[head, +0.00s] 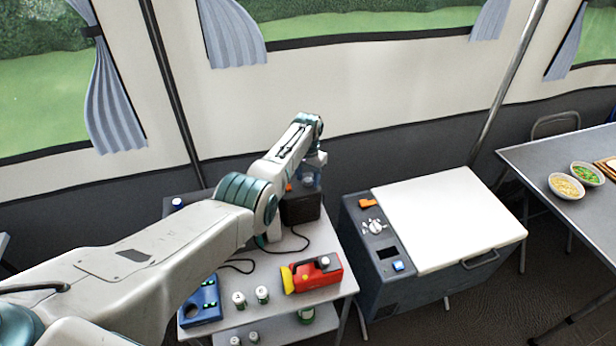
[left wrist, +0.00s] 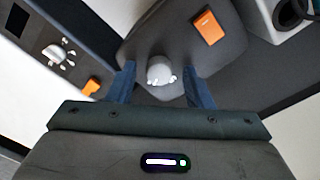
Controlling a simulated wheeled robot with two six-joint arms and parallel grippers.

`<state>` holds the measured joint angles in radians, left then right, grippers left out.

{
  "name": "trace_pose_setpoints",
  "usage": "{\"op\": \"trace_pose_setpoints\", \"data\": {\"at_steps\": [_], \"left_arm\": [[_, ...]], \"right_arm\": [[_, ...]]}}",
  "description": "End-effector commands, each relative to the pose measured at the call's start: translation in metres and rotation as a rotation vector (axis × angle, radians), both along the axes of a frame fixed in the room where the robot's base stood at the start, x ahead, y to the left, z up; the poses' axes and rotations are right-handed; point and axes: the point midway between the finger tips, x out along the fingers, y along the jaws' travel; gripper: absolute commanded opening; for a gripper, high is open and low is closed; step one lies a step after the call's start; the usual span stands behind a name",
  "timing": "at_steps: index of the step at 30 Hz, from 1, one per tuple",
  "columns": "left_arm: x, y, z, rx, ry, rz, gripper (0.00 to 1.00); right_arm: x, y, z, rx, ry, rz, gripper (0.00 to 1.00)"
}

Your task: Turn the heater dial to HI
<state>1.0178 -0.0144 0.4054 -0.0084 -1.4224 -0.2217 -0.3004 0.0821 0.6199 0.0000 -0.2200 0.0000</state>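The heater (head: 300,207) is a dark box at the back of the small table, partly hidden by my left arm. In the left wrist view its dark grey top (left wrist: 150,40) carries a pale round dial (left wrist: 160,69) and an orange patch (left wrist: 208,27) beyond it. My left gripper (left wrist: 160,86) is open, its two blue fingers on either side of the dial, with a gap visible on each side. In the head view the left gripper (head: 310,176) is over the heater. No HI mark is readable. My right gripper is not in view.
A cooler box (head: 450,215) with a white lid stands to the right, with its own knob (head: 374,226) and orange piece (head: 367,203). A red and yellow torch (head: 315,272), a blue device (head: 202,303) and small cans (head: 262,294) are on the table (head: 318,235).

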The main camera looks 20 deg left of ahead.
Motion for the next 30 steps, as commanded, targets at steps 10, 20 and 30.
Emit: {"op": "trace_pose_setpoints", "data": {"at_steps": [10, 20, 30], "left_arm": [[0.0, 0.0, 0.002, -0.001, 0.0, 0.0, 0.48], [0.001, 0.0, 0.046, -0.001, -0.004, 0.0, 0.48], [0.0, 0.0, 0.099, 0.0, -0.002, 0.0, 0.48]], "right_arm": [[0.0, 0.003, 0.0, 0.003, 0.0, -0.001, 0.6], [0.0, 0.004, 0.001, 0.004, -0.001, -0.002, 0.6], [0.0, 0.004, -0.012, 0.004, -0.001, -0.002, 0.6]]}}
